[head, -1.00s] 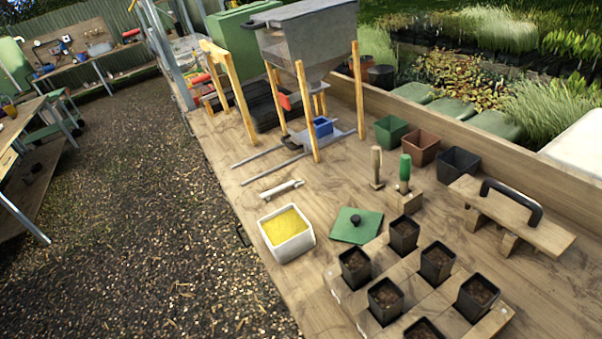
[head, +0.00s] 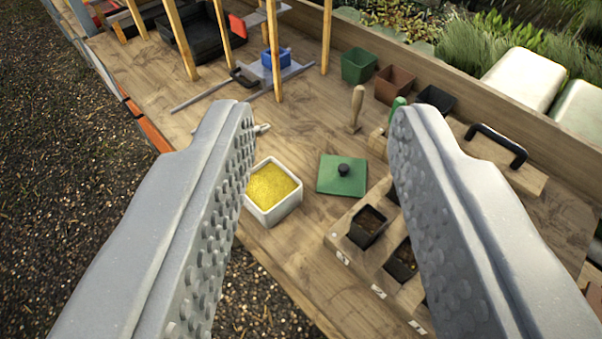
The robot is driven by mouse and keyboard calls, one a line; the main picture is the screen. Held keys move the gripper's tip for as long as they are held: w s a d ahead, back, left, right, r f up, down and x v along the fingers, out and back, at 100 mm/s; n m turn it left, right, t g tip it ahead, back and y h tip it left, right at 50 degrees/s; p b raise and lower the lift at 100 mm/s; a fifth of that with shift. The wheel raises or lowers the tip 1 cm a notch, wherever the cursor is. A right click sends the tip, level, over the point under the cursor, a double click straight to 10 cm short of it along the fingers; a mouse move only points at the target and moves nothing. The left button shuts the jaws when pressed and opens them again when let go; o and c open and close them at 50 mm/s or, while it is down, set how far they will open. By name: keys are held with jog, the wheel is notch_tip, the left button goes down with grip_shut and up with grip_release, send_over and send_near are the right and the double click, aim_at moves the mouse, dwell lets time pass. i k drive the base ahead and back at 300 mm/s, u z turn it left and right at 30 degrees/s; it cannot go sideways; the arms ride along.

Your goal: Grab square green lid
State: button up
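The square green lid (head: 330,182) lies flat on the wooden bench, with a round black knob (head: 344,170) on top. It sits just right of a white square tub (head: 270,207) holding yellow material. My gripper (head: 325,122) is open and empty, its two grey studded fingers spread wide in the foreground. The lid shows in the gap between the fingers, farther away and not touched by them. The right finger hides part of the pot holder and some of the pots.
A wooden holder (head: 345,237) with small black soil pots stands right of and in front of the lid. Behind are a wooden-handled tool (head: 356,108), green (head: 358,66) and brown (head: 394,85) pots, and a wooden block with a black handle (head: 497,143). Wooden posts stand farther back.

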aim_at(342, 176)
jog(key=u, duration=0.1)
jog(key=i, duration=1)
jog(key=z, duration=0.05)
